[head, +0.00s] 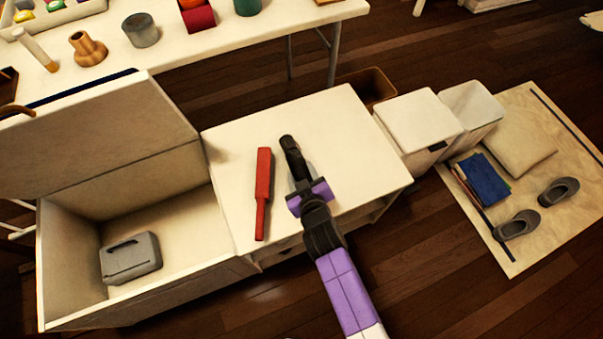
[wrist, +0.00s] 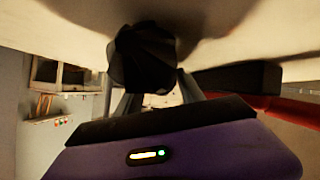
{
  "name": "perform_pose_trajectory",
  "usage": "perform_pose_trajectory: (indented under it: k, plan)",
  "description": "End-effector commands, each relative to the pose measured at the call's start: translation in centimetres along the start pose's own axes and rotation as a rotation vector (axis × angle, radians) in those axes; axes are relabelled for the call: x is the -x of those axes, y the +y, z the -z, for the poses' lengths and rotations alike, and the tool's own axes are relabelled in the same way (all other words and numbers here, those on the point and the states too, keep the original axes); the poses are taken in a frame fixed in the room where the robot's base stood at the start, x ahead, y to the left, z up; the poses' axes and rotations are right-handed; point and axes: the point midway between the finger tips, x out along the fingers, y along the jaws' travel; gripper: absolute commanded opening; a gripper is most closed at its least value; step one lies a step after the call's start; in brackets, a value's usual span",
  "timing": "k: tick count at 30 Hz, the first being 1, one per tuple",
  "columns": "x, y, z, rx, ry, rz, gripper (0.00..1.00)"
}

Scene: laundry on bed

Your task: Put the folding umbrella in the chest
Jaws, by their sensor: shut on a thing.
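The folding umbrella looks like a dark, nearly black bundle (head: 291,152) over the white cabinet top. My gripper (head: 302,180) is shut on it, and the umbrella sticks out beyond the fingers. In the wrist view its dark, faceted end (wrist: 142,58) is between the fingers, close to a pale surface; whether it touches that surface I cannot tell. The chest (head: 75,262) is the white open box at left in the head view, with its lid (head: 90,140) raised. A grey case (head: 130,257) lies inside it. My gripper is to the right of the chest.
A red paddle-shaped thing (head: 263,185) lies on the cabinet top (head: 226,150), between my gripper and the chest. A table (head: 225,45) with several small items stands behind. White bins (head: 418,120) and a mat (head: 535,110) are at right. The chest floor beside the case is clear.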

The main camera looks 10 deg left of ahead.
Motion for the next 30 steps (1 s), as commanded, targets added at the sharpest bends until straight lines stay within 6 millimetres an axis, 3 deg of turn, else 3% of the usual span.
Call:
perform_pose_trajectory:
  k: [9,10,13,24,30]
  plan:
    - [-0.2,-0.1,-0.2,0.0,0.002,-0.001,0.0]
    - [-0.1,-0.1,-0.2,0.0,0.0,0.0,0.49]
    - [-0.1,0.0,-0.1,0.0,0.0,0.0,0.67]
    - [0.3,0.1,0.2,0.001,-0.001,0.001,0.67]
    - [3.7,0.1,0.2,0.002,-0.001,0.0,0.67]
